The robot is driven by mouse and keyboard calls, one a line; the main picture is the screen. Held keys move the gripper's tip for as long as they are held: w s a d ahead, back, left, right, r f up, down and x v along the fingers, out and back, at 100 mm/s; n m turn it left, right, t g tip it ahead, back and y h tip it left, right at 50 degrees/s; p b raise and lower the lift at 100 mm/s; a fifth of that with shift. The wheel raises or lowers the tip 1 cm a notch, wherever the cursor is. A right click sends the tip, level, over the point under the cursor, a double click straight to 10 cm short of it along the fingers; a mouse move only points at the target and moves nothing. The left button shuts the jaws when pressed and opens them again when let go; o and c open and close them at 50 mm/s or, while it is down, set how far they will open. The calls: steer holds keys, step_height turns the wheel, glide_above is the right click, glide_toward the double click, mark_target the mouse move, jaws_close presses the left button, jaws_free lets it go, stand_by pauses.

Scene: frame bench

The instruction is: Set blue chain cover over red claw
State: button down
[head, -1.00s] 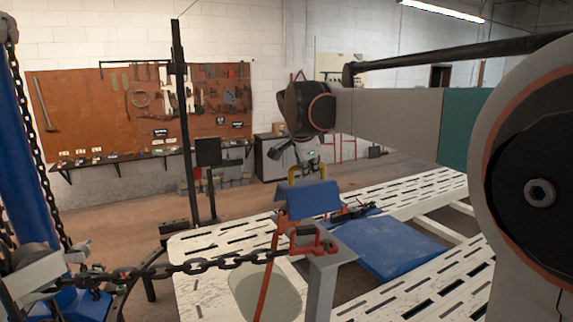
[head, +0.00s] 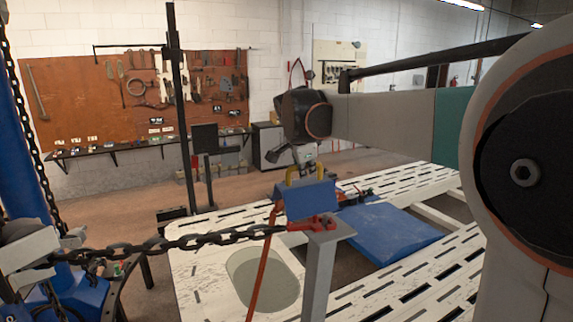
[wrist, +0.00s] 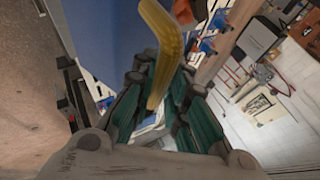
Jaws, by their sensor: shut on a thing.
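The blue chain cover (head: 312,200) has a yellow handle (head: 292,174) on top. My gripper (head: 304,160) is shut on this handle and holds the cover up. In the wrist view my gripper's fingers (wrist: 158,100) close around the yellow handle (wrist: 160,45), with the blue cover (wrist: 110,25) beyond. The red claw (head: 320,223) sits on top of a grey post, hooked to the dark chain. The cover appears just above and behind the claw in the head view; whether they touch cannot be told.
The chain (head: 180,245) runs taut from the claw to a blue column (head: 25,140) at left. A red hose (head: 263,265) hangs below the cover. A slotted white frame bench (head: 190,285) lies below, with a blue slab (head: 390,238) on it. A black stand (head: 180,100) rises behind.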

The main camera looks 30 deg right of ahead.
mark_target(304, 183)
steer(key=shift+f+b, duration=1.5)
steer(key=shift+f, duration=1.05)
steer(key=c, duration=1.5)
jaws_free()
steer(key=v, duration=1.2)
steer(key=shift+s+a, duration=0.1)
